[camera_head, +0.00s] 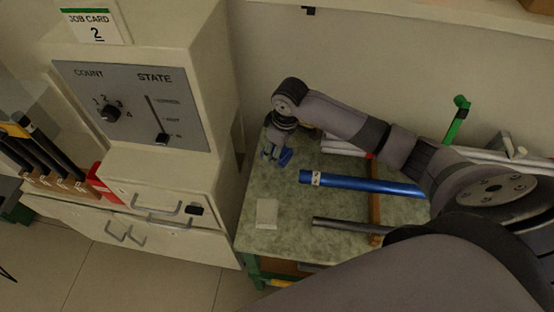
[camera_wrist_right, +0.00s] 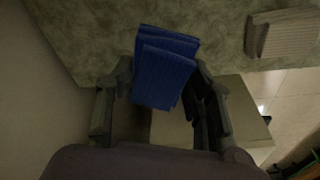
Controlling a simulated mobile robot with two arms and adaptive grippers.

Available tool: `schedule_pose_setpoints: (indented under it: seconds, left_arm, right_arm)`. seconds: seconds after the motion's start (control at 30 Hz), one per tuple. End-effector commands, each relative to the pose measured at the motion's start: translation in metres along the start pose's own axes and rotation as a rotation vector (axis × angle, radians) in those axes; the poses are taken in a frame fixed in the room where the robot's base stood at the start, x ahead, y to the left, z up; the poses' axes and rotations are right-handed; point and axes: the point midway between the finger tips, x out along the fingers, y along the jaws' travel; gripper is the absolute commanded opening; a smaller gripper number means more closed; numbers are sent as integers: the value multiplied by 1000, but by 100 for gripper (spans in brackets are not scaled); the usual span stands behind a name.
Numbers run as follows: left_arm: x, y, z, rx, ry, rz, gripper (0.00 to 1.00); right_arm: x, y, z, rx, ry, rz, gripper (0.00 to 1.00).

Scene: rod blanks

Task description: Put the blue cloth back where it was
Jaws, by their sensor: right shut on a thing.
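The blue cloth (camera_wrist_right: 165,72) is folded and sits between the two fingers of my right gripper (camera_wrist_right: 165,85) in the right wrist view. In the head view my right gripper (camera_head: 276,153) is over the far left part of the green speckled table (camera_head: 288,232), with the blue cloth (camera_head: 285,158) at its fingertips. The gripper is shut on the cloth. I cannot tell whether the cloth touches the table top. My left gripper is not in view.
A pale folded pad (camera_head: 267,213) lies near the table's front left; it also shows in the wrist view (camera_wrist_right: 284,33). A blue rod (camera_head: 365,183) and a dark grey rod (camera_head: 345,225) lie right. A cabinet with a control panel (camera_head: 133,105) stands left.

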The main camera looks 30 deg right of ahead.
Motion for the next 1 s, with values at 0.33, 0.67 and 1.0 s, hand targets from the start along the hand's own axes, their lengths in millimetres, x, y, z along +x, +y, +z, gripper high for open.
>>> schedule_pose_setpoints:
  seconds: [0.33, 0.67, 1.0]
  left_arm:
    - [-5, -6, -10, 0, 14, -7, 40]
    - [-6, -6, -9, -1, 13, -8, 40]
    - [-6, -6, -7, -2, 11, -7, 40]
  right_arm:
    - [40, -1, 7, 1, -2, -1, 22]
    - [64, -1, 10, -1, 1, 1, 22]
    - [67, -2, 10, 0, 1, 0, 53]
